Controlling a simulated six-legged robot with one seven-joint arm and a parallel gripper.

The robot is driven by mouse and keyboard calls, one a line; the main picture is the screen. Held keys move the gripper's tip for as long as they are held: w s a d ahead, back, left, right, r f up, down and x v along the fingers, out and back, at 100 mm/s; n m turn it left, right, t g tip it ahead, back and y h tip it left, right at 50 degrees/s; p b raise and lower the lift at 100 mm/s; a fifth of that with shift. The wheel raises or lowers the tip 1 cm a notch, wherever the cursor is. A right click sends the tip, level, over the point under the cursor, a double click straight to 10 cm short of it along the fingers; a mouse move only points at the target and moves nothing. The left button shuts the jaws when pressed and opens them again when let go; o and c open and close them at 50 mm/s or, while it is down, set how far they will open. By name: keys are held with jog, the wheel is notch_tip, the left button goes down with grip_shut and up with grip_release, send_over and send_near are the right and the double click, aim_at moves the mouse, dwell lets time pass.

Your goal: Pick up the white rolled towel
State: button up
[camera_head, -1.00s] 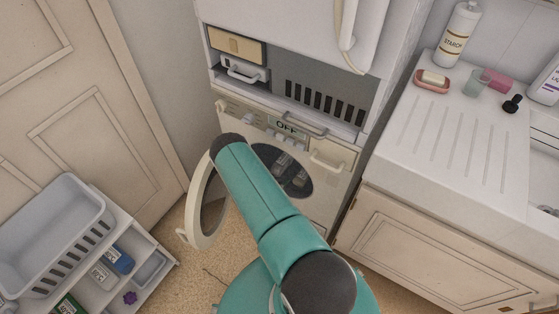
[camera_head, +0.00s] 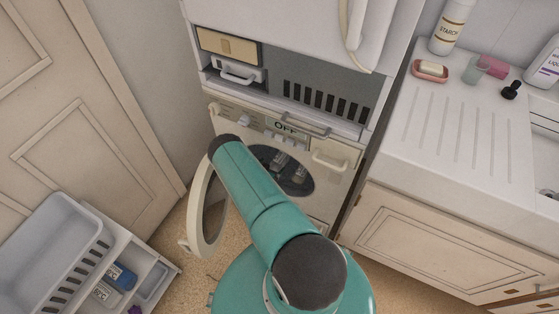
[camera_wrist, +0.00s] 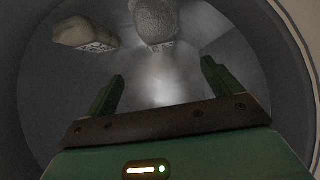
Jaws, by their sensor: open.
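My gripper (camera_wrist: 162,75) is open and empty inside the dim round drum, its two fingers apart. A pale grey, rough-textured rounded bundle (camera_wrist: 155,20) lies ahead of the fingers, near the top middle of the wrist view. It looks like a rolled towel, but its white colour is hard to confirm in this light. A beige bundle (camera_wrist: 82,34) with a patterned end lies to its left. Neither touches the fingers. In the head view the drum opening of the washing machine (camera_head: 338,185) shows small grey shapes, and my arm hides the gripper.
The round machine door (camera_head: 208,215) stands open to the left of the opening. A grey basket (camera_head: 45,245) stands at lower left beside a tray of bottles. A counter (camera_head: 440,130) with a starch bottle (camera_head: 450,28) and soap dish (camera_head: 429,71) is at right.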

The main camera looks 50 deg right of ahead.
aim_at(280, 157)
jog(key=shift+x, duration=4.55)
jog(key=shift+w+a+f, duration=0.1)
jog(key=c, duration=1.2)
jog(key=shift+o, duration=0.2)
